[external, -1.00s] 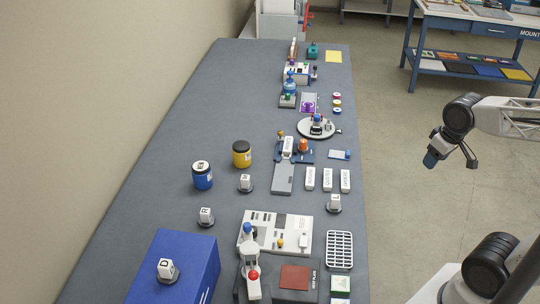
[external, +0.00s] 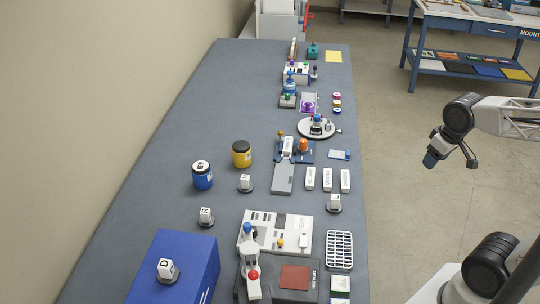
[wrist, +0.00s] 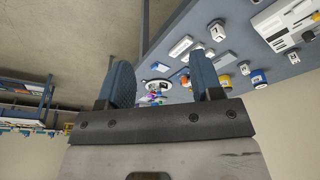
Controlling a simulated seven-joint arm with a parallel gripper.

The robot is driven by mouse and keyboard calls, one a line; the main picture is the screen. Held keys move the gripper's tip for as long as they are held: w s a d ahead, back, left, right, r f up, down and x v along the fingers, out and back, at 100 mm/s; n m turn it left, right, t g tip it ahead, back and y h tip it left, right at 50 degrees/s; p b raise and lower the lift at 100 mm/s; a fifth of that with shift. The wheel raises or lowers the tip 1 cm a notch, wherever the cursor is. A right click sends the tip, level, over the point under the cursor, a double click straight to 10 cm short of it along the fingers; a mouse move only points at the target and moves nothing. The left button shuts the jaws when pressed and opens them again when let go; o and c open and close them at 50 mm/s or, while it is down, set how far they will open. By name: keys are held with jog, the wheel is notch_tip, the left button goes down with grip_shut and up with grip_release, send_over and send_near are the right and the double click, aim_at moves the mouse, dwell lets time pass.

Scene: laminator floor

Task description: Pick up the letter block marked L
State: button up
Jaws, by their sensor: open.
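The letter block marked L (external: 335,201) is a small white block on a round dark base, near the table's right edge. In the wrist view, a white block on a dark base (wrist: 217,31) near the upper right appears to be the same one; its letter is not readable there. My gripper (external: 431,160) hangs beyond the table's right edge, well apart from the block. In the wrist view my gripper (wrist: 163,80) has its two blue fingers spread, with nothing between them.
Other letter blocks stand on the table: D (external: 166,270) on a blue box (external: 180,250), R (external: 206,215), and one near the jars (external: 245,182). White labelled blocks (external: 327,180) lie behind L. A white panel (external: 270,229) and a slotted rack (external: 339,250) are in front of it.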

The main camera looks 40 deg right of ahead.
dwell(0.3)
jog(key=m+t+y, duration=0.3)
jog(key=m+y, duration=0.8)
jog(key=m, duration=0.7)
send_over(335, 203)
jog(key=s+d, duration=0.3)
jog(key=s, duration=0.4)
notch_tip(335, 203, down, 16)
jog(key=w+f+m+t, duration=0.1)
jog(key=m, duration=0.1)
jog(key=w+d+f+m+t, duration=0.1)
jog(key=f+m, duration=0.1)
jog(key=w+d+f+m+t, duration=0.1)
jog(key=w+f+m, duration=0.1)
jog(key=m, duration=0.1)
jog(key=shift+f+h, duration=0.25)
jog(key=shift+h, duration=0.05)
jog(key=shift+w+d+f+m+t, duration=0.25)
jog(key=shift+f+m, duration=0.2)
jog(key=shift+m, duration=0.25)
jog(key=shift+a, duration=0.1)
jog(key=shift+x, duration=1.25)
